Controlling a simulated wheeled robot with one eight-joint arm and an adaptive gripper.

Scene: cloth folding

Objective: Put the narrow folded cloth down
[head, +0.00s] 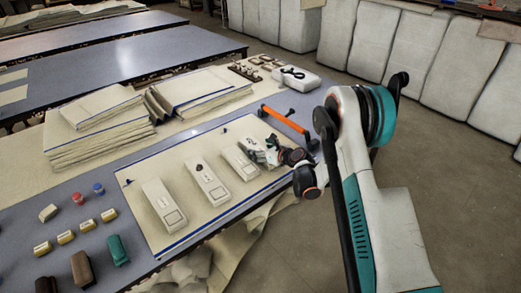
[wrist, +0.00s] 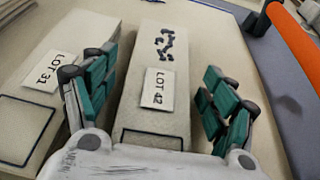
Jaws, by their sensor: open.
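The narrow folded cloth (wrist: 158,55), pale with a dark printed mark and a "LOT 42" label, lies between the fingers of my gripper (wrist: 160,80) in the wrist view. My gripper is open, with a teal-padded finger on each side and visible gaps to the cloth. In the head view my gripper (head: 267,154) is low at the right end of a row on a blue-edged cloth sheet (head: 190,238). There the narrow cloth (head: 251,142) is partly hidden by my gripper.
Beside it lies another narrow bundle (head: 240,163), labelled "LOT 31" in the wrist view (wrist: 30,100); two more (head: 207,183) (head: 163,205) continue the row leftward. An orange-handled bar (head: 286,126) is close behind. Cloth stacks (head: 100,140) stand farther back; small blocks (head: 118,250) sit front left.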

